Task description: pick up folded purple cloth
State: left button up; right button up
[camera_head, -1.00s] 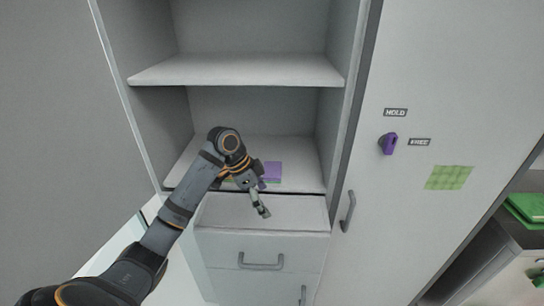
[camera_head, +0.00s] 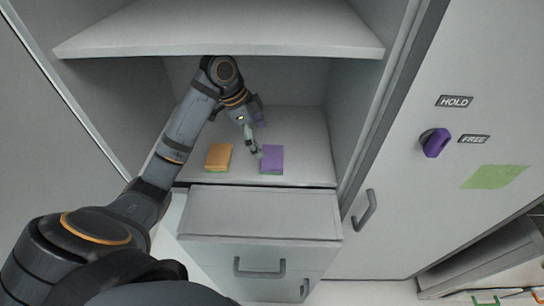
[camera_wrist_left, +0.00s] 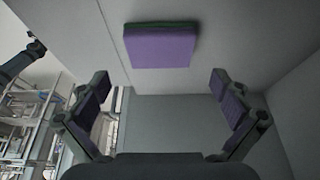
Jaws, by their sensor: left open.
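The folded purple cloth (camera_head: 272,158) lies flat on the lower shelf, right of a folded orange cloth (camera_head: 219,157). A green edge shows along its side. In the left wrist view the purple cloth (camera_wrist_left: 160,45) sits at the top, ahead of the fingers and apart from them. My left gripper (camera_head: 256,140) is inside the cupboard just beside and above the purple cloth. In the left wrist view its fingers (camera_wrist_left: 155,100) are spread wide with nothing between them. My right gripper is not in view.
An upper shelf (camera_head: 220,45) hangs above my left arm. A drawer unit (camera_head: 260,212) stands below the shelf's front edge. At the right are a door handle (camera_head: 364,210), a purple knob (camera_head: 435,142) and a green patch (camera_head: 495,176). Bare shelf lies right of the purple cloth.

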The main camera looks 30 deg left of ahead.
aim_at(272, 155)
pick_arm(q)
jog(key=shift+w+d+f, duration=0.1)
jog(key=shift+w+f, duration=0.05)
jog(key=shift+f, duration=0.2)
jog(key=shift+d+f, duration=0.1)
jog(key=shift+f, duration=0.05)
jog(key=p+x, duration=0.2)
jog(key=x, duration=0.2)
jog(key=shift+d, duration=0.1)
jog(key=shift+d+f, duration=0.15)
jog(key=shift+f, duration=0.25)
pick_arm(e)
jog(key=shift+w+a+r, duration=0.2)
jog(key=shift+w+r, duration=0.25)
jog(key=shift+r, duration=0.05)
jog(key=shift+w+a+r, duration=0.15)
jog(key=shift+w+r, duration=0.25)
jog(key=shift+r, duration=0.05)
pick_arm(q)
jog(key=shift+c, duration=0.5)
jog(key=c, duration=0.7)
jog(key=shift+o, duration=0.2)
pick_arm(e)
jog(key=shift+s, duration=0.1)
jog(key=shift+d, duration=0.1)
